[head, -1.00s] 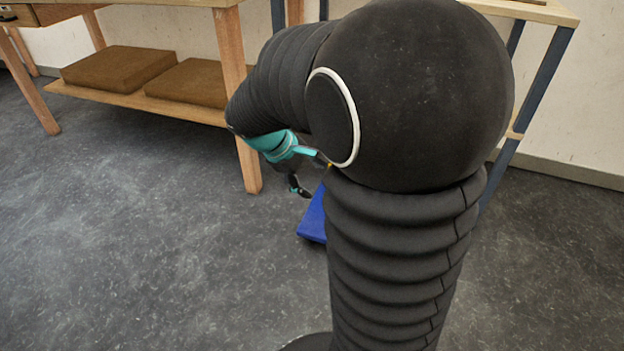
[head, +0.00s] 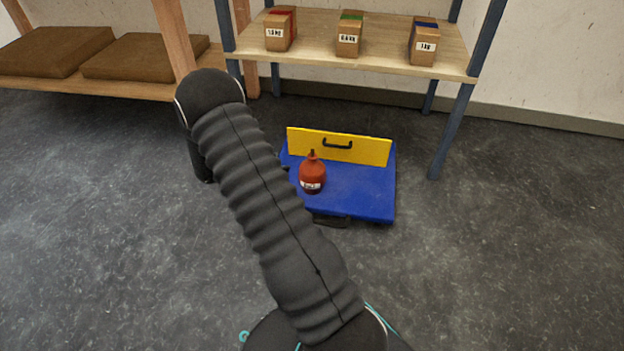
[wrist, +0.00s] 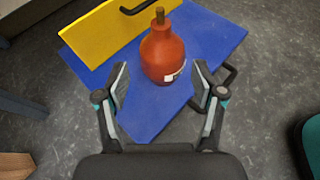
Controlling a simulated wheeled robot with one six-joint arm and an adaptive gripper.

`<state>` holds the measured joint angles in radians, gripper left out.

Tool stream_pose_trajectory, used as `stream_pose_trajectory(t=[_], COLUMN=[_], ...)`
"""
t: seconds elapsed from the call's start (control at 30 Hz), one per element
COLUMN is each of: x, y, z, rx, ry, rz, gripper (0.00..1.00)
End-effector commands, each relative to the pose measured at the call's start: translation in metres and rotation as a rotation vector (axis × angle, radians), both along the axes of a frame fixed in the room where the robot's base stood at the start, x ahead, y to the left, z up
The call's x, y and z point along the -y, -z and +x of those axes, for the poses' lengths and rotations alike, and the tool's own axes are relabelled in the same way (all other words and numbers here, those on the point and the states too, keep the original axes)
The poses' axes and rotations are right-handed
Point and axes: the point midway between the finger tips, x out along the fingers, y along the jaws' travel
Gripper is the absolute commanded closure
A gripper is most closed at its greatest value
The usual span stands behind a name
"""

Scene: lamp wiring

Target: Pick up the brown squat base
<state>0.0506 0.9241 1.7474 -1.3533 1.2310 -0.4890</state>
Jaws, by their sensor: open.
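The brown squat base (head: 312,176), a rounded reddish-brown body with a narrow neck and a white label, stands upright on a blue platform (head: 365,198). In the wrist view the base (wrist: 163,55) is just beyond my fingertips, roughly centred between them. My gripper (wrist: 160,80) is open and empty, with one finger on each side of the lower picture. I see no contact between the fingers and the base. In the head view my gripper is hidden from sight; only my arm shows.
A yellow panel (head: 365,150) with a black handle stands upright behind the base. A shelf (head: 385,55) with several labelled boxes is above and behind, its blue-grey leg (head: 455,130) to the right. Brown cushions (head: 140,57) lie on a low wooden rack at left. The grey floor in front is clear.

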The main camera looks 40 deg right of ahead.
Motion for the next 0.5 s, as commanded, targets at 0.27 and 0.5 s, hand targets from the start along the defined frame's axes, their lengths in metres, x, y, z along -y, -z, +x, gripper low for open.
stream_pose_trajectory(t=[0.27, 0.5], x=[0.031, 0.068], y=[0.018, 0.033], z=[-0.002, -0.005], rx=[-0.014, -0.013], ry=[-0.007, -0.007], rz=[-0.007, -0.007], gripper=[0.32, 0.32])
